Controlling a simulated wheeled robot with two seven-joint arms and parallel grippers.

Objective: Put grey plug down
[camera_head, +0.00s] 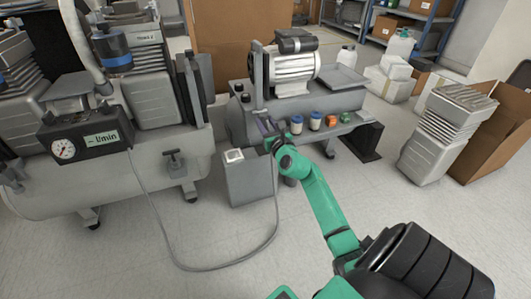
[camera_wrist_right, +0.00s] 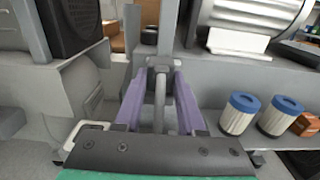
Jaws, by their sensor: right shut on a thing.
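My right gripper (camera_head: 268,131) reaches out over the grey box at the middle of the head view. In the right wrist view its two purple fingers (camera_wrist_right: 158,105) are closed around the grey plug (camera_wrist_right: 160,84). The plug's grey cable (camera_head: 276,205) hangs from the gripper, loops over the floor and runs back up to the gauge box (camera_head: 85,140) on the left compressor. The plug itself is too small to make out in the head view. My left gripper is not in view.
A tilted finned unit (camera_head: 440,130) stands right. The floor in front is clear except for the cable.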

